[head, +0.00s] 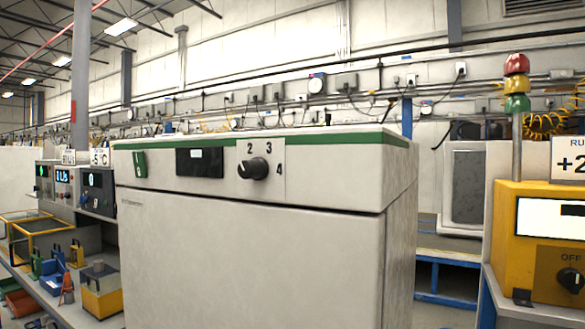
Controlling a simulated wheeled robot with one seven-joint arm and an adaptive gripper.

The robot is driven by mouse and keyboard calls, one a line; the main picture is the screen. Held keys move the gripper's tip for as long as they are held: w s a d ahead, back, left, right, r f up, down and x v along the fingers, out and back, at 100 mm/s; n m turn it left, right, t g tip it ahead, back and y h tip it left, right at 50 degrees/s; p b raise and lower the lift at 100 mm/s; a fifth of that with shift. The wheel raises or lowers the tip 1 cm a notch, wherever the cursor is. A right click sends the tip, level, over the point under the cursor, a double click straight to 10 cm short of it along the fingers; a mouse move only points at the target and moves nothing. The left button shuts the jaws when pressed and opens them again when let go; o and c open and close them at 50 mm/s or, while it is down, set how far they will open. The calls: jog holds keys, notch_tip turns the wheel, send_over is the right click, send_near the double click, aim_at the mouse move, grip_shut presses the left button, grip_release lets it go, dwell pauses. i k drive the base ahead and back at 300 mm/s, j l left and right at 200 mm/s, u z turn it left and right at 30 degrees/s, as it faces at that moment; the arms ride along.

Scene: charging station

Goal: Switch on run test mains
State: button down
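A yellow box (503,262) stands at the right edge, cut off by the picture. It has a white panel (540,218) with a dark display partly in view. Below it is a black rotary knob (571,281) with the word OFF above it. A white sign (569,160) above the box begins with "RU" and "+2"; the rest is cut off. I cannot tell for certain which switch is the run test mains. My gripper is not in view.
A large white cabinet (250,255) fills the middle, with a dark display, a green switch and a knob (254,168) marked 2, 3, 4. A signal lamp (517,84) rises behind the yellow box. A bench (75,310) with devices and bins stands left.

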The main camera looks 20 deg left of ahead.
aim_at(138, 156)
jog(key=u, duration=1.55)
